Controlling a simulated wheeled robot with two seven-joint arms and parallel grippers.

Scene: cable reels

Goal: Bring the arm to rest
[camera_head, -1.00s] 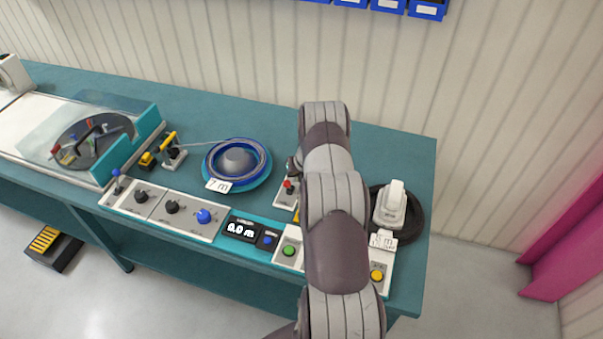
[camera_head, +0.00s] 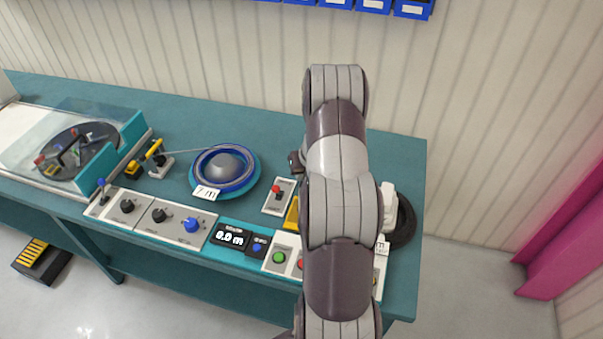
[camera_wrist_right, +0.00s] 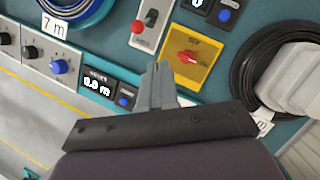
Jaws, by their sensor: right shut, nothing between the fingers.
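My right arm (camera_head: 338,200) rises through the middle of the head view, over the right part of the teal bench (camera_head: 400,285). In the right wrist view, my right gripper (camera_wrist_right: 158,72) is shut and empty. Its fingers show above the bench, near a yellow plate with a red switch (camera_wrist_right: 190,58) and a red-knobbed lever (camera_wrist_right: 150,20). In the head view my arm hides most of the gripper and part of the control panel. My left gripper does not show in either view.
A blue cable reel (camera_head: 223,170) tagged 7 m lies left of my arm. A black cable coil (camera_head: 403,222) with a white piece is to its right. A clear-lidded turntable (camera_head: 75,150) is at the left. The display (camera_head: 230,238) reads 0.0 m. The wall stands behind.

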